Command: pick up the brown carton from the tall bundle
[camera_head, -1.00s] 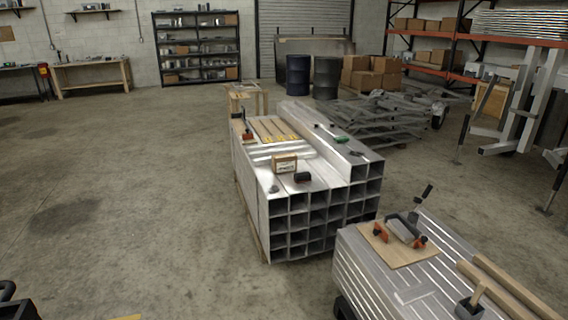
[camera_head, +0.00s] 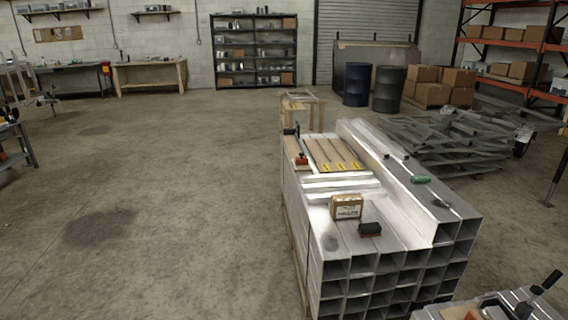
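The tall bundle (camera_head: 312,238) of square aluminium tubes stands on the floor right of centre, its open tube ends facing me. The brown carton (camera_head: 346,207) sits upright on top of it, near the front end, with a label on its front face. A small dark block with a reddish base (camera_head: 370,230) lies just to the right of the carton. Neither of my grippers shows in the head view, and nothing touches the carton.
A lower bundle with tools (camera_head: 490,306) is at the bottom right. Wooden strips (camera_head: 332,154) and a green-handled tool (camera_head: 420,179) lie on the tall bundle. A wooden stand (camera_head: 300,108) is behind it. The floor (camera_head: 170,200) to the left is clear.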

